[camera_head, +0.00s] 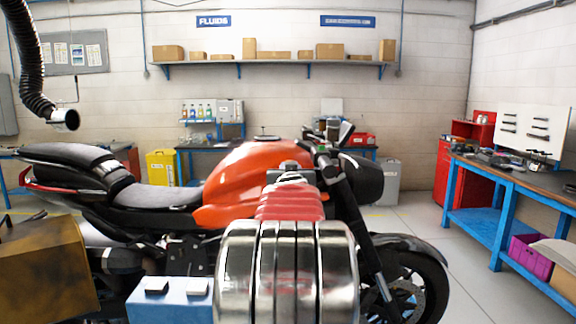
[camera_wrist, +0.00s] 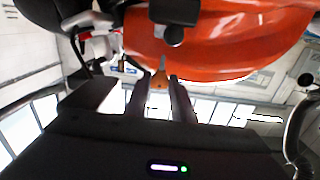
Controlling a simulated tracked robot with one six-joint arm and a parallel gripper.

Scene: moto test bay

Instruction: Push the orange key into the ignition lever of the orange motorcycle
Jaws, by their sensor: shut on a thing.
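The orange motorcycle (camera_head: 240,180) stands side-on in the head view, its front wheel to the right. In the wrist view its orange body (camera_wrist: 225,40) fills the top. The key's grey tip points up in the picture, towards a dark part (camera_wrist: 173,33) in front of the orange body, which looks like the ignition lever. I cannot tell whether the tip touches it. In the head view my arm hides the gripper and key.
A blue workbench (camera_head: 505,205) stands at the right, and a shelf with cardboard boxes (camera_head: 275,62) runs along the back wall. A black hose (camera_head: 30,60) hangs at the upper left. Grey floor (camera_head: 420,220) is clear between motorcycle and workbench.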

